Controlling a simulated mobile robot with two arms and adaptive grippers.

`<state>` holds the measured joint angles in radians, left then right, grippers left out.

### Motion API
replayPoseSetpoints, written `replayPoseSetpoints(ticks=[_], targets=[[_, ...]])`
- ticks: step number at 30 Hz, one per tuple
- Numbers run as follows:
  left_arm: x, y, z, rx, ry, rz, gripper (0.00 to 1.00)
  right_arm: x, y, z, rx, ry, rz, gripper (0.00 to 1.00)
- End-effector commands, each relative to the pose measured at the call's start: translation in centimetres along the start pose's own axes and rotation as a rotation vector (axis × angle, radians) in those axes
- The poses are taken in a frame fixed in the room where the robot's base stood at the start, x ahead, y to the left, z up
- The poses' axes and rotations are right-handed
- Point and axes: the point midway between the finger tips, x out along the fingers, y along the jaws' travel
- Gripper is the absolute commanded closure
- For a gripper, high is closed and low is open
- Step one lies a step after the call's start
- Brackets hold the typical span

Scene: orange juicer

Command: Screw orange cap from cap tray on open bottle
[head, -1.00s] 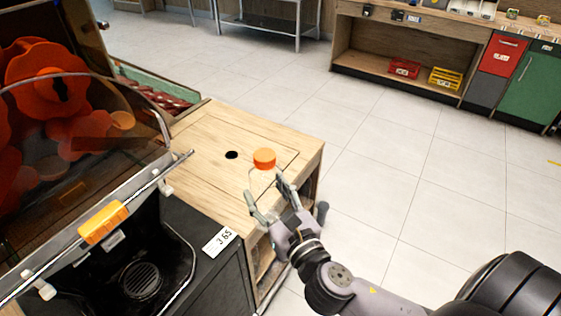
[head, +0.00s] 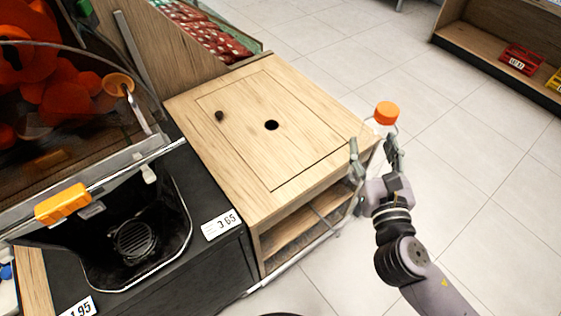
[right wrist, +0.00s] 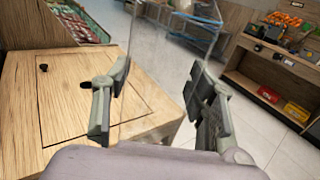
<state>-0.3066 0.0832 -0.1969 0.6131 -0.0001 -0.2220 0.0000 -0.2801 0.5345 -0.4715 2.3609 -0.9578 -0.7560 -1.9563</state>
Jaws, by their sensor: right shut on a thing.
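An orange cap (head: 386,113) sits on top of a clear bottle (head: 377,128) in the head view. The bottle is upright, by the right corner of the wooden cabinet. My right gripper (head: 372,148) is shut on the bottle's body, below the cap. In the right wrist view the see-through bottle (right wrist: 160,45) stands between the two fingers of my right gripper (right wrist: 158,78); its cap is out of that picture. My left gripper is not in view. No cap tray can be clearly made out.
The wooden cabinet (head: 240,110) has a dark hole and a small dark knob on its bare top. The juicer (head: 60,110), with orange parts behind a clear cover, is at left. Price tags (head: 221,224) stand on the black counter. Open floor lies to the right.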

Motion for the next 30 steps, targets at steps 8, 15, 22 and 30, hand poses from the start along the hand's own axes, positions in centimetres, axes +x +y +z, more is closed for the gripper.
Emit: replayPoseSetpoints(ticks=[8,15,22,30], targets=[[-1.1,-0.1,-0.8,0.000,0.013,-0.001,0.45,5.7,5.2,0.0,0.003,-0.008,0.082,1.00],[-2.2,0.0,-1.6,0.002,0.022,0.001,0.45,12.4,13.7,2.0,0.000,-0.007,0.225,1.00],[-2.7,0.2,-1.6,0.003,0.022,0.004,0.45,15.3,18.4,3.6,-0.001,0.000,0.304,1.00],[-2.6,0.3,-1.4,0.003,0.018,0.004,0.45,15.6,18.9,3.8,0.000,0.001,0.313,1.00]])
